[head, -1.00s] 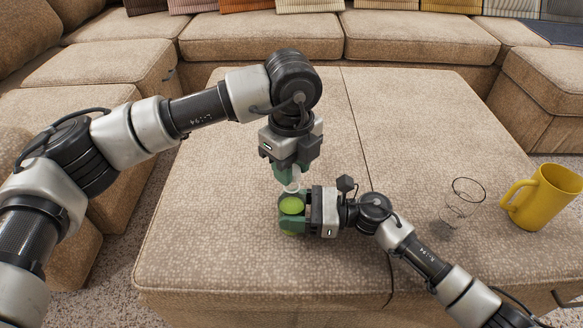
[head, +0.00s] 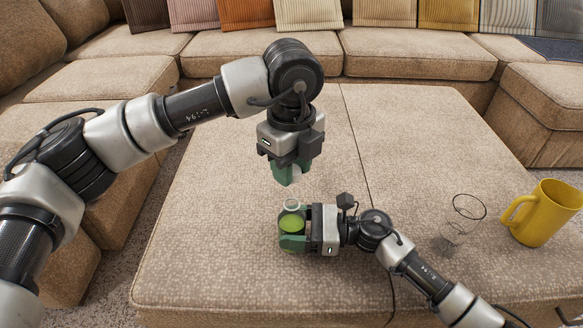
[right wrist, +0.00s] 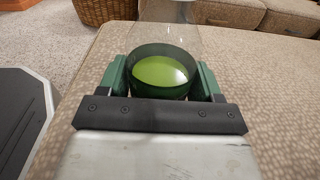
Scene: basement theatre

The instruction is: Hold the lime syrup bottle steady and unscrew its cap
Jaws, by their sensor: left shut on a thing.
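The lime syrup bottle (head: 291,224) is clear with bright green liquid and stands upright on the beige ottoman. My right gripper (head: 292,229) is shut around its body from the right. In the right wrist view the green fingers press on both sides of the bottle (right wrist: 162,75). The bottle's neck shows a pale open ring at the top. My left gripper (head: 287,176) points down above the bottle, with a clear gap between them. It is shut on the cap (head: 297,170), a small pale piece mostly hidden by the fingers.
A yellow mug (head: 543,213) stands at the right of the ottoman (head: 220,150). An empty clear glass (head: 462,222) stands left of it, beyond my right forearm. A sectional sofa (head: 410,55) surrounds the ottoman. The ottoman's far half is clear.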

